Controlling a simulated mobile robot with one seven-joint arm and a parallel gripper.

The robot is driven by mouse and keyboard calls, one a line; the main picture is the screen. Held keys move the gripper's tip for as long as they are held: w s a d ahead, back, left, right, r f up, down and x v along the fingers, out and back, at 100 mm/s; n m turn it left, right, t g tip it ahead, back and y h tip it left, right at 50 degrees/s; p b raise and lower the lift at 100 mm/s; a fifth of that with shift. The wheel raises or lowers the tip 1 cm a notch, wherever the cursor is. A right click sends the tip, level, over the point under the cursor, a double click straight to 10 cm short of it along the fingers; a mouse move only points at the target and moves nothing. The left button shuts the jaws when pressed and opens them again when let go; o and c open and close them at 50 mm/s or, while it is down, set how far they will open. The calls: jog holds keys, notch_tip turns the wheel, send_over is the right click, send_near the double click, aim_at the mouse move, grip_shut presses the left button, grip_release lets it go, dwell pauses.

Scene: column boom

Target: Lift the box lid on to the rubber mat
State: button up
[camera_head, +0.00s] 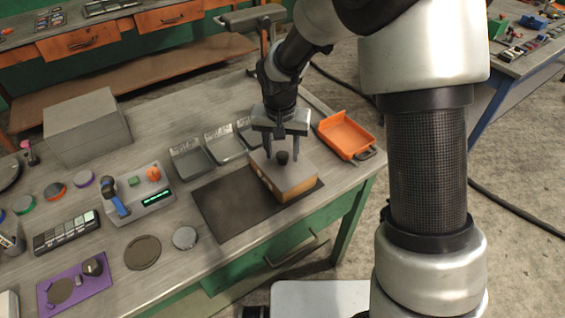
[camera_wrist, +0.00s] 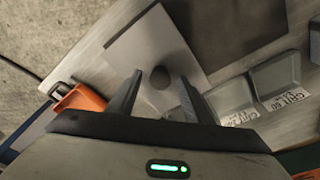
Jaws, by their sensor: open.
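The box (camera_head: 296,190) is low and tan-sided and stands at the right end of the dark rubber mat (camera_head: 225,212). Its flat grey box lid (camera_head: 302,172) is on top, with a dark round knob (camera_head: 283,157). In the wrist view, the lid (camera_wrist: 150,42) and knob (camera_wrist: 160,78) show beside the mat (camera_wrist: 235,30). My gripper (camera_head: 282,148) points down over the lid, open and empty. In the wrist view its fingers (camera_wrist: 160,80) appear on either side of the knob, with gaps. I cannot tell exactly how high the fingertips are. The mat's left part is bare.
An orange tray (camera_head: 345,136) lies right of the box. Grey labelled bins (camera_head: 226,143) stand behind the mat. The bench's front edge is close to the mat.

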grip_shut()
jog(key=shift+r, duration=0.1)
